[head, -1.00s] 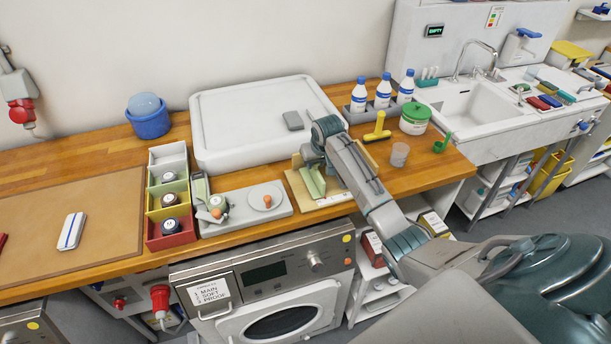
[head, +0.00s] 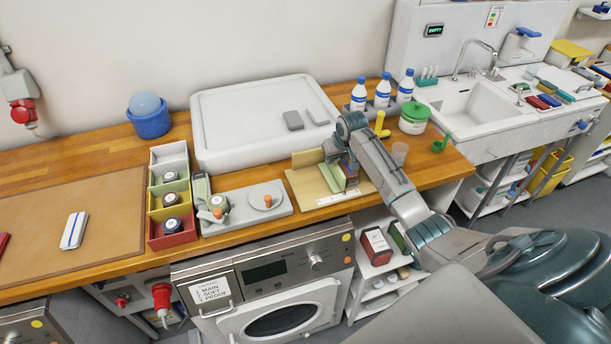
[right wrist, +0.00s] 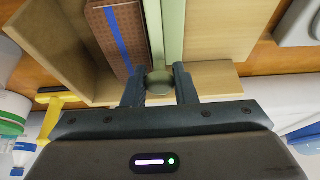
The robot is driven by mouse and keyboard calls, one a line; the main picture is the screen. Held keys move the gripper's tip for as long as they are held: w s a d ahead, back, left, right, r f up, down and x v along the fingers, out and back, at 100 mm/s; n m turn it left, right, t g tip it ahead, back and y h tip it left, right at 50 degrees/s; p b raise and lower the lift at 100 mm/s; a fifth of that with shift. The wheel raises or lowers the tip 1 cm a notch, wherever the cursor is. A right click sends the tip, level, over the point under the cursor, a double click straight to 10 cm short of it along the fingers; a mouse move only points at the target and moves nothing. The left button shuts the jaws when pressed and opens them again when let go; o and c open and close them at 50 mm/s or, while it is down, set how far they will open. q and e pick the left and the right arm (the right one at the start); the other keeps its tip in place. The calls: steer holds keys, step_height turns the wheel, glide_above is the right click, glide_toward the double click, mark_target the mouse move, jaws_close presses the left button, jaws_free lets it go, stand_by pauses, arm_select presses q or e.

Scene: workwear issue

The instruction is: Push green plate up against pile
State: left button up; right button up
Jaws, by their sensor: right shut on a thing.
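The green plate (head: 331,178) stands upright on a wooden board with a raised wooden edge (head: 308,158). In the right wrist view the green plate (right wrist: 174,30) has a round knob (right wrist: 158,83) at its near end. My right gripper (right wrist: 158,88) is shut on this knob. In the head view the pile (head: 350,183) is partly hidden by my right gripper (head: 338,156). My left gripper is not in view.
A white tray (head: 215,120) with two grey blocks is behind the board. A grey base with knobs (head: 240,216) stands to its left. A yellow-handled tool (head: 380,122), a clear cup (head: 400,152) and a green-lidded tub (head: 414,116) stand to the right.

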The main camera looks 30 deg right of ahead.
steer(key=shift+s+d, duration=0.2)
steer(key=shift+d, duration=0.55)
steer(key=shift+s+d, duration=0.15)
steer(key=shift+d, duration=0.55)
steer(key=shift+s+d, duration=0.2)
steer(key=shift+d, duration=0.55)
steer(key=o, duration=0.6)
step_height(320, 180, up, 8)
